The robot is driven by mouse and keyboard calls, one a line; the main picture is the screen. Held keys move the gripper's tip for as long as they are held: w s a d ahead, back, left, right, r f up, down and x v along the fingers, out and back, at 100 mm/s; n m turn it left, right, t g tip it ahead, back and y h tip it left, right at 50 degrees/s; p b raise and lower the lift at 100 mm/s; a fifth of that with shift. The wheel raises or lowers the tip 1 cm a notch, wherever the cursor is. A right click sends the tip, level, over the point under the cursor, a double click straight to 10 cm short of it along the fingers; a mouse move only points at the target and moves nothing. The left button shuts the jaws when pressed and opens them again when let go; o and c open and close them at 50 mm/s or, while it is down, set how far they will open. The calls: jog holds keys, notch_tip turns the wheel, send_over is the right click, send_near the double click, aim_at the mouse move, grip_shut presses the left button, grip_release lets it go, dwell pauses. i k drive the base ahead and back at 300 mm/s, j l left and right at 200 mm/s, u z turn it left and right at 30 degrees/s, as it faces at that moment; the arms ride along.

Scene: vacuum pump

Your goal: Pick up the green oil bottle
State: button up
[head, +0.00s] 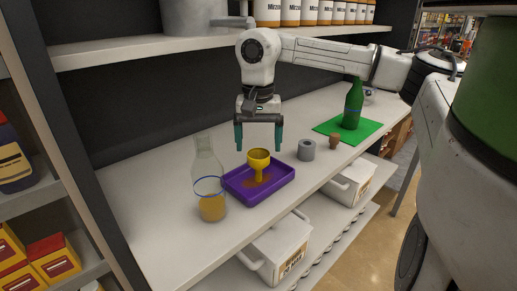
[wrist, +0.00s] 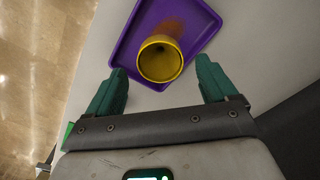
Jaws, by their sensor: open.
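The green oil bottle (head: 353,104) stands upright on a flat green mat (head: 328,126) towards the right end of the shelf in the head view. The bottle does not show in the wrist view. My gripper (head: 259,146) is open and empty, pointing down, well to the left of the bottle. In the wrist view my gripper's green fingers (wrist: 160,82) are spread apart, with a yellow funnel (wrist: 160,59) showing between and beyond them. In the head view the funnel (head: 258,163) stands in a purple tray (head: 284,182) below the gripper.
A glass flask (head: 207,178) with amber liquid stands left of the tray. A grey ring-shaped part (head: 306,149) and a small brown piece (head: 334,141) lie between tray and mat. An upper shelf (head: 130,48) with cans hangs behind. White bins (head: 278,250) sit below.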

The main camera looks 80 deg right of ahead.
aim_at(354, 98)
jog(key=k, duration=1)
